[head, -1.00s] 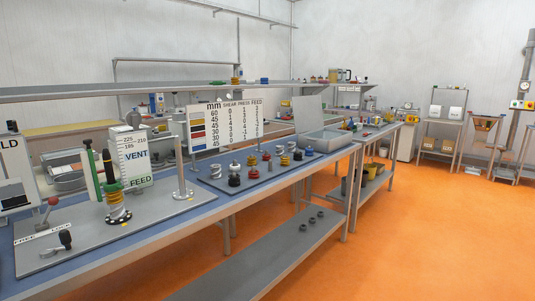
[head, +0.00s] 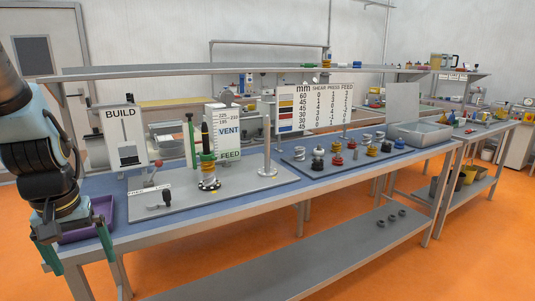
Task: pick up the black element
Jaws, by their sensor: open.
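A black element (head: 318,166) stands at the front left of a group of small coloured elements on a dark mat (head: 300,164) on the bench. Another small dark element (head: 386,147) stands near the right of the group. Both are small in the picture, so their shape is unclear. My gripper (head: 78,252) hangs at the far left, pointing down in front of the bench's left end. Its green fingers are apart with nothing between them. It is far from the black elements.
Red (head: 337,160) and yellow (head: 372,151) elements stand close around the black ones. A purple tray (head: 100,208) is beside my gripper. A grey basin (head: 420,134) stands right.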

